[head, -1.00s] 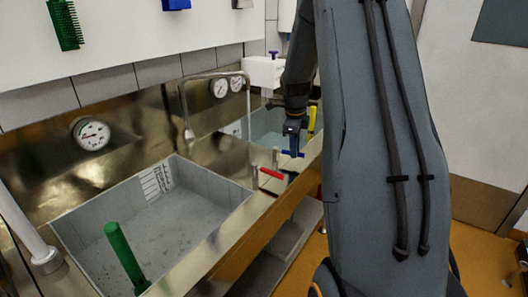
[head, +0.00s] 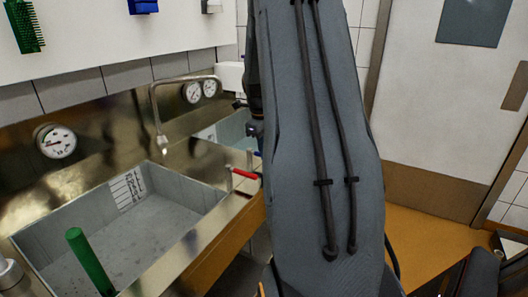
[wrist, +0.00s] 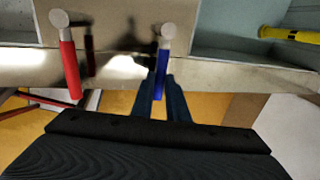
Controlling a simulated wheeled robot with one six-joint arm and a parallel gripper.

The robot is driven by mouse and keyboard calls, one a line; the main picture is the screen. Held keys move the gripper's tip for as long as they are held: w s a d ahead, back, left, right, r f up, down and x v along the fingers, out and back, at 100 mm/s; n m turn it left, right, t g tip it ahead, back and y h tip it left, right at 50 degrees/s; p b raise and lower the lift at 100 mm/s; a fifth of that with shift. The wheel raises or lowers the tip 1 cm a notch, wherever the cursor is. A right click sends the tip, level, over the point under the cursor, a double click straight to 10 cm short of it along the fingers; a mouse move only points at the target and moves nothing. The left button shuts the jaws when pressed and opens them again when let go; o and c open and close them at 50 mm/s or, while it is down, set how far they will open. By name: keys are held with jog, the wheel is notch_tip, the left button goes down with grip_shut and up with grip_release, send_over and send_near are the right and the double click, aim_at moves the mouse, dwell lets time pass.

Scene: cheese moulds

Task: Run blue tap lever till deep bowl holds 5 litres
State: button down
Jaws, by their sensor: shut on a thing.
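The blue tap lever (wrist: 163,72) hangs down from a round metal stem in the wrist view, with my gripper (wrist: 159,101) shut on its lower part. In the head view only a bit of blue (head: 258,154) shows beside my arm, which hides the gripper's tips. A red lever (wrist: 70,75) is to its left, also in the head view (head: 245,174). A grey basin (head: 190,193) with a black litre scale (head: 127,188) stands at the left, and another basin (head: 231,130) lies further back. I cannot tell which is the deep bowl, and no water level is clear.
A bent metal spout (head: 153,105) hangs near the back edge of the near basin. A green upright pipe (head: 88,260) stands in the near basin. A yellow handle (wrist: 290,35) lies at the right basin. Round gauges (head: 56,141) are on the back wall.

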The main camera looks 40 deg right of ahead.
jog(key=c, duration=1.7)
grip_release()
jog(key=shift+s, duration=0.1)
jog(key=shift+c, duration=0.2)
jog(key=shift+r, duration=0.2)
notch_tip(320, 180, up, 7)
jog(key=a+b, duration=0.1)
jog(key=b, duration=0.1)
jog(key=shift+s+a+r, duration=0.15)
jog(key=shift+s+a, duration=0.05)
jog(key=shift+a, duration=0.05)
